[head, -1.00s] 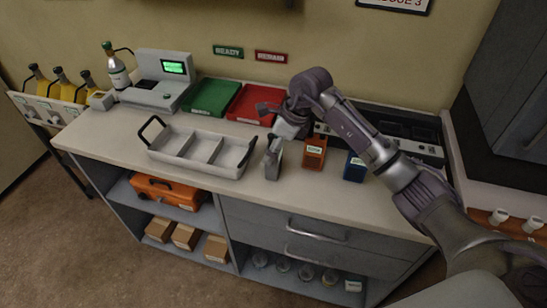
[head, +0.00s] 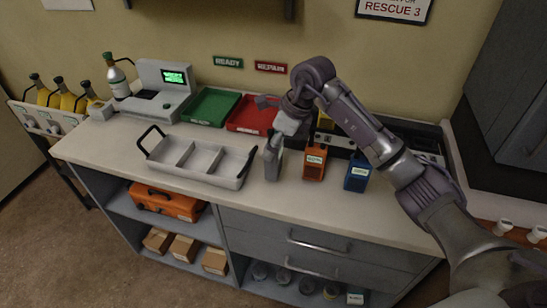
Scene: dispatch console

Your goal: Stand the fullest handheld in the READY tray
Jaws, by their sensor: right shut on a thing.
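A grey handheld (head: 273,164) stands upright on the counter, right of the grey divided carrier. My right gripper (head: 280,136) reaches down to its top and is shut on it; the gripper hides part of the top. An orange handheld (head: 314,164) and a blue handheld (head: 357,174) stand to its right. The green tray (head: 211,107) lies at the back under the READY sign (head: 228,62). My left gripper is not in view.
A red tray (head: 248,115) lies under the REPAIR sign (head: 271,67), beside the green one. The empty carrier (head: 200,162) with raised handles stands in front of the trays. A device with a lit green screen (head: 174,77) stands left. A dark charger bank (head: 430,148) is behind my arm.

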